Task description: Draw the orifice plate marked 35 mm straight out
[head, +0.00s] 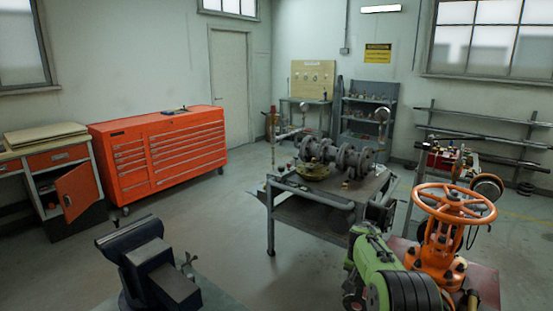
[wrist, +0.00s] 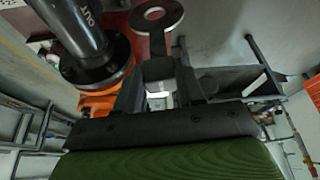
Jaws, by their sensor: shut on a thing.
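In the wrist view my gripper (wrist: 158,75) is shut on the handle of an orifice plate (wrist: 176,22), a flat dark ring with a round hole. The ring extends beyond the fingertips toward the top of the picture. No size mark is readable on it. A dark cylindrical body lettered "OUT" (wrist: 82,30) stands just left of the plate, with orange metal (wrist: 103,100) below it. The ring appears clear of this body, but depth is hard to judge. In the head view I cannot make out the fingers or the plate.
An orange gate valve with a handwheel (head: 453,204) stands at the right, beside my green arm. A workbench (head: 330,207) with flanged pipework (head: 340,155) is in the middle. A vise (head: 150,265) is at front left, a red tool cabinet (head: 160,155) behind. Open floor lies between.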

